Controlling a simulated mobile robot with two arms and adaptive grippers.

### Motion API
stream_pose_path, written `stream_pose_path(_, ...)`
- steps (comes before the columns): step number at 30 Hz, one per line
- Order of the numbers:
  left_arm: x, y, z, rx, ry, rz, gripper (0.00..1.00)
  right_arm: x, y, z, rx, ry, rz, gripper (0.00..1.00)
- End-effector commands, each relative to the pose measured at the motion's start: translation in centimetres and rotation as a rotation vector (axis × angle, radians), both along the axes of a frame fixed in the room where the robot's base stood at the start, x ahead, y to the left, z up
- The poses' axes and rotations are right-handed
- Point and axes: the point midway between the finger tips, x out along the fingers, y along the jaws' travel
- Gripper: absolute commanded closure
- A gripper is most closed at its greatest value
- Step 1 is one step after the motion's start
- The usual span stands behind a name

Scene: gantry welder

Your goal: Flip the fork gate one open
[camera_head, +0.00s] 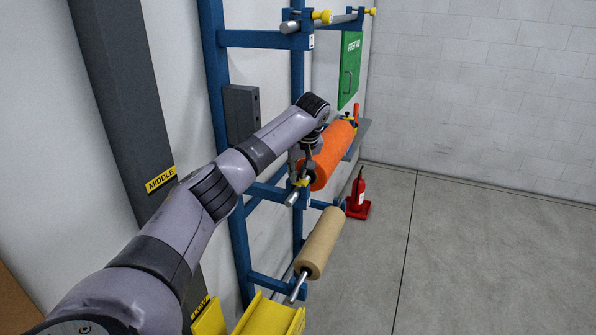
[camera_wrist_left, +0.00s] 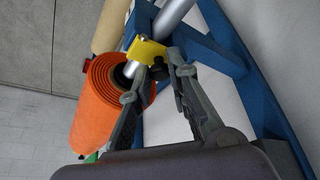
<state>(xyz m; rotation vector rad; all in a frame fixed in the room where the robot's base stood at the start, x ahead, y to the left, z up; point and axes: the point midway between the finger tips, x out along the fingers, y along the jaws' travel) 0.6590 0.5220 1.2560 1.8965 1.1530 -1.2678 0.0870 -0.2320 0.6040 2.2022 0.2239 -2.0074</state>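The fork gate is a small yellow piece (camera_head: 303,181) at the near end of the middle shaft on the blue rack. It also shows in the left wrist view (camera_wrist_left: 148,51), over the silver shaft, with a black knob (camera_wrist_left: 160,70) beside it. My left gripper (camera_head: 306,163) is at this shaft end. In the left wrist view its fingers (camera_wrist_left: 160,66) are partly open, one on each side of the knob. I cannot tell whether they touch it. An orange roll (camera_head: 333,156) sits on the shaft behind. My right gripper is not in view.
The blue rack's post (camera_head: 215,100) stands left of the gripper. A brown roll (camera_head: 322,240) hangs below and another shaft (camera_head: 335,20) runs above. A yellow trough (camera_head: 270,315) is at the bottom. A fire extinguisher (camera_head: 358,190) stands behind. The floor to the right is clear.

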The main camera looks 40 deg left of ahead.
Motion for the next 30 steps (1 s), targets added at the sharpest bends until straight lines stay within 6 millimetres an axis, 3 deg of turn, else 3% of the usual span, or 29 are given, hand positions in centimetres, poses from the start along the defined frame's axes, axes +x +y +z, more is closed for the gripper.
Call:
stream_pose_path(6, 0.0, 0.0, 0.0, 0.000, 0.000, 0.000, 1.00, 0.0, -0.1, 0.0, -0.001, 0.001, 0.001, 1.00)
stream_pose_path(20, 0.1, -0.2, 0.1, 0.038, 0.012, -0.002, 1.00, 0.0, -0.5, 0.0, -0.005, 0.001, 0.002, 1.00)
stream_pose_path(30, 0.4, -1.3, 0.4, 0.250, 0.080, -0.003, 1.00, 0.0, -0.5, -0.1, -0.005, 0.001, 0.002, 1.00)
